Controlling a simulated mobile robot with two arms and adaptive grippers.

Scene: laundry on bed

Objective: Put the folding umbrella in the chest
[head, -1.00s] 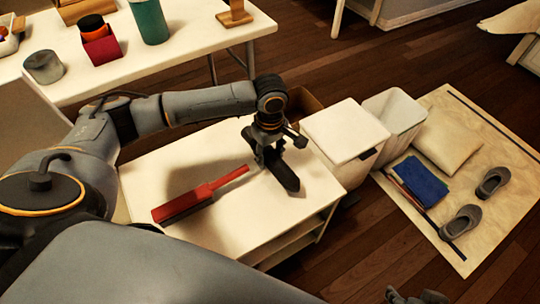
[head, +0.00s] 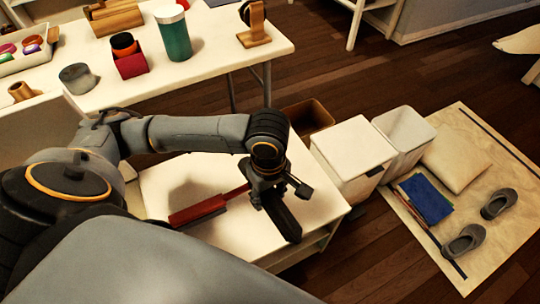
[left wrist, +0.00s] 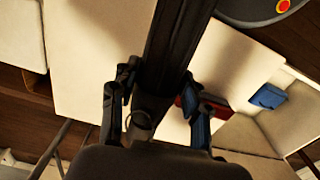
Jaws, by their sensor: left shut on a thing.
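The folding umbrella is a long black bar (head: 280,216) in the head view, and it runs up the middle of the left wrist view (left wrist: 178,45). My left gripper (head: 264,185) is shut around it, with a finger on each side of it in the left wrist view (left wrist: 158,88). The umbrella hangs at a slant over the right part of the low white table (head: 310,190) and appears clear of its top. A white lidded box (head: 352,135), seemingly closed, stands just right of that table; I cannot tell whether it is the chest. My right gripper is out of view.
A red-handled tool (head: 200,210) lies on the low table beside the umbrella. A brown open box (head: 308,116) and an open white bin (head: 405,130) stand near the lidded box. A mat (head: 480,230) with slippers lies right. A white table (head: 205,75) holds a green canister (head: 173,35).

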